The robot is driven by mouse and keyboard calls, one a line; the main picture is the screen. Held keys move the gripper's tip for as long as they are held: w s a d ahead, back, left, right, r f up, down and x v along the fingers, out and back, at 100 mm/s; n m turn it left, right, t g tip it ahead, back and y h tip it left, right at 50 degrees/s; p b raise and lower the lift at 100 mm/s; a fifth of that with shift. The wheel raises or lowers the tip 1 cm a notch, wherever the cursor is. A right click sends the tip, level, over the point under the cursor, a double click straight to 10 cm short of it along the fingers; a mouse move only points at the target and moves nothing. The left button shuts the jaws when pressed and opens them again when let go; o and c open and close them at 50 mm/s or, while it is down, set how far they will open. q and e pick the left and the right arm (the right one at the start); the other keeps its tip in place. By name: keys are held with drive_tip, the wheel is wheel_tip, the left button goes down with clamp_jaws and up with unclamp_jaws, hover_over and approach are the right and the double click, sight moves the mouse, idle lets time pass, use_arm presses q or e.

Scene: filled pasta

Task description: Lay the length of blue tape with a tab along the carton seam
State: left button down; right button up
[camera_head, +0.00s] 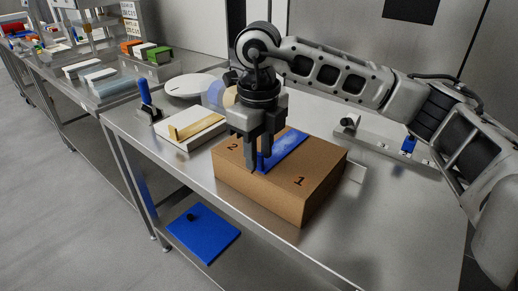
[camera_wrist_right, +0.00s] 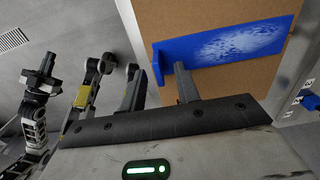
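The brown carton (camera_head: 268,205), marked 1 and 2, stands on the steel table. The blue tape (camera_head: 287,148) lies across its top, with a pale, mottled patch. The tape also shows in the right wrist view (camera_wrist_right: 228,45), with its upright blue tab (camera_wrist_right: 158,66) at one end. My right gripper (camera_head: 257,168) is low over that end. Its fingers (camera_wrist_right: 160,88) are apart, near the tab; I cannot tell whether they touch it. My left gripper does not show in the head view; what seems to be it (camera_wrist_right: 44,76) is small in the wrist view. The seam is hidden.
A pale block with a wooden strip (camera_head: 197,128), a blue-handled tool (camera_head: 147,98) and a round white plate (camera_head: 190,86) stand left of the carton. A grey fixture (camera_head: 385,135) is at the right. A blue panel (camera_head: 203,233) lies below the table's front edge.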

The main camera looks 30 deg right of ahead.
idle(0.3)
drive_tip(key=shift+r, duration=0.4)
use_arm(q)
drive_tip(key=shift+s+a+r+p, duration=0.15)
drive_tip(key=shift+r+p, duration=0.35)
drive_tip(key=shift+p, duration=0.55)
use_arm(e)
wheel_tip(320, 180, up, 15)
use_arm(q)
drive_tip(key=shift+r, duration=0.2)
